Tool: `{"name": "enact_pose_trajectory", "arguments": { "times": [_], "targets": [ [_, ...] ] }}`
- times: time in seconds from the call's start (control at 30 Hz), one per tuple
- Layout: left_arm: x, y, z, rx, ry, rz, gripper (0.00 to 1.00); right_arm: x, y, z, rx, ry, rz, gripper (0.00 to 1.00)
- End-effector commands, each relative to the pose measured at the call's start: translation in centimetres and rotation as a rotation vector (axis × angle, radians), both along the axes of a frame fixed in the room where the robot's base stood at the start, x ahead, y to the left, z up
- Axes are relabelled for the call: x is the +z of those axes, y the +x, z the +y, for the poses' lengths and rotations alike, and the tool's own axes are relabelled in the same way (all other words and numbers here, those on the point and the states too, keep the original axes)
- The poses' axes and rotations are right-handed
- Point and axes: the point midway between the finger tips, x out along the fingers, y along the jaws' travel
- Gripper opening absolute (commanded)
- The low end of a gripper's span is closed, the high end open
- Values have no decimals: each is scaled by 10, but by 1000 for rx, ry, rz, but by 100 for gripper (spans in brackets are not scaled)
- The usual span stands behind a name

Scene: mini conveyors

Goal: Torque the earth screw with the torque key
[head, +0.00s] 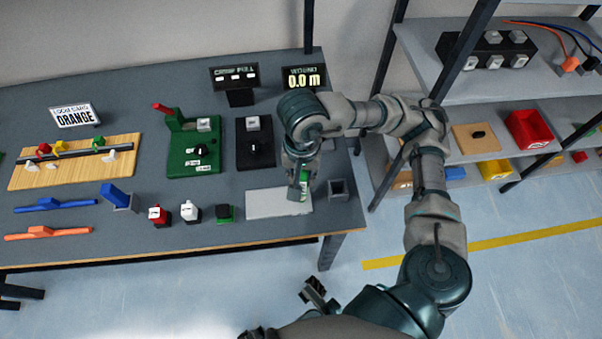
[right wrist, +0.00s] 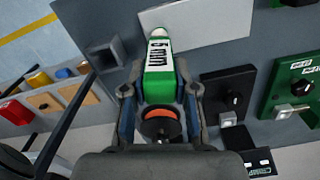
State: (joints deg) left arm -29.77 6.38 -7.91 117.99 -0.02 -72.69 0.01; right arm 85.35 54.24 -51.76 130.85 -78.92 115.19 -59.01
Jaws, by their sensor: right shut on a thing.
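My right gripper (head: 301,180) is shut on a green block marked "5 mm" (head: 304,186), over the right end of a pale plate (head: 265,204). The right wrist view shows the block (right wrist: 159,72) between both fingers, with a pale tip towards the plate. I cannot tell whether it touches the plate. A wooden board (head: 30,178) holds a dark rail with yellow, green and red pieces; no earth screw can be made out. A blue lever (head: 114,193) stands in a grey holder; I cannot tell which item is the torque key. A dark gripper-like part (head: 314,291) shows at the bottom, its jaws unclear.
A green station (head: 190,150) and a black station (head: 254,148) stand behind the plate. Red, white and green small items (head: 191,212) are left of it. A grey open cup (head: 338,189) is right, near the table edge. Shelves with bins (head: 527,128) stand at right.

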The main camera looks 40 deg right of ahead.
Motion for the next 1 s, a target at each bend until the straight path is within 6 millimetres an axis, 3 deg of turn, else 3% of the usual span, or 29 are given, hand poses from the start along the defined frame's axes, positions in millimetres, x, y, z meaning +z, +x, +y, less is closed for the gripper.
{"name": "enact_pose_trajectory", "arguments": {
  "times": [0.8, 1.0],
  "targets": [
    [-38, -19, 0, 0, 0, 48, 62, -2, 0, 2, 1601, 1, -1, 0],
    [-39, -19, 0, 0, 0, 50, 62, 0, -1, 2, 1757, 0, -1, 0]
  ]
}}
